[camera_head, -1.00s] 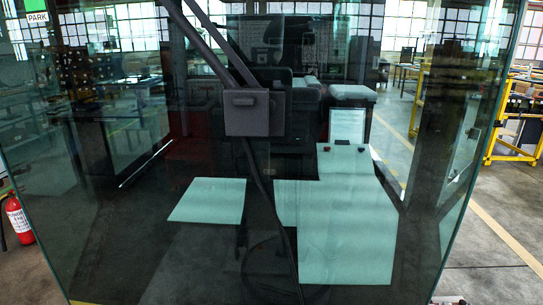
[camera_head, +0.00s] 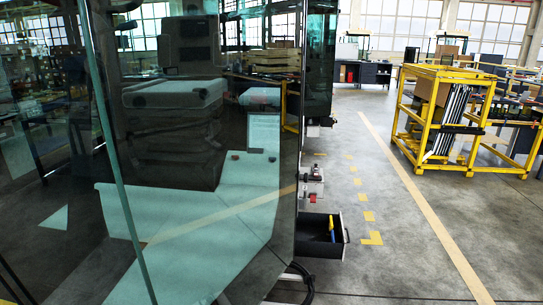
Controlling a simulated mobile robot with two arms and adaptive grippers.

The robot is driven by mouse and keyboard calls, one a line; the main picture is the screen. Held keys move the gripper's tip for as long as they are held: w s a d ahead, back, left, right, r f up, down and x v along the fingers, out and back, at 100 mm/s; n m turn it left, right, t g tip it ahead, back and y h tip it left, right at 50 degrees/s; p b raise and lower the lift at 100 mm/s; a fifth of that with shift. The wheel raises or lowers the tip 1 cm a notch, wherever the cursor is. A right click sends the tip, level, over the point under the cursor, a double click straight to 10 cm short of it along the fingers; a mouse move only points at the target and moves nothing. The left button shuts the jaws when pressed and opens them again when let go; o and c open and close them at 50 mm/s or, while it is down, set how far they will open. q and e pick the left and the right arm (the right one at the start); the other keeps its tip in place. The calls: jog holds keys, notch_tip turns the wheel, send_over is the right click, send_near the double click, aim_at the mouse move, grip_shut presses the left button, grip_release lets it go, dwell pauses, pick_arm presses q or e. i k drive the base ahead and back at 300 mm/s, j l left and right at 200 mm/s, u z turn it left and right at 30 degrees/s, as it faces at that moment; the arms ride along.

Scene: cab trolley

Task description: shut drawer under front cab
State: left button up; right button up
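The cab (camera_head: 200,160) fills the left half of the head view, its glass panes showing a seat inside. A dark open drawer (camera_head: 322,249) sticks out to the right from the cab's lower side, low over the floor. A handle (camera_head: 346,236) is at its outer right end. A tool with a blue and yellow handle (camera_head: 332,228) is in the drawer. The drawer's inner end is hidden by the cab's corner. Neither of my grippers is in view.
A yellow rack cart (camera_head: 440,120) holding panels stands at the back right. Workbenches (camera_head: 378,73) stand further back. The grey floor (camera_head: 410,240) right of the drawer is clear, with a long yellow line. Cables (camera_head: 300,280) hang near the floor at the cab's corner.

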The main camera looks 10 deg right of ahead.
aim_at(311, 227)
jog(key=i+l, duration=0.1)
jog(key=l, duration=0.95)
jog(key=i+l, duration=0.15)
jog(key=l, duration=0.4)
jog(key=i+l, duration=0.1)
jog(key=l, duration=0.45)
jog(key=i+l, duration=0.1)
jog(key=l, duration=0.95)
jog(key=i+l, duration=0.15)
jog(key=i, duration=0.15)
jog(key=i+l+u, duration=0.15)
jog(key=i+j, duration=0.05)
jog(key=i, duration=0.1)
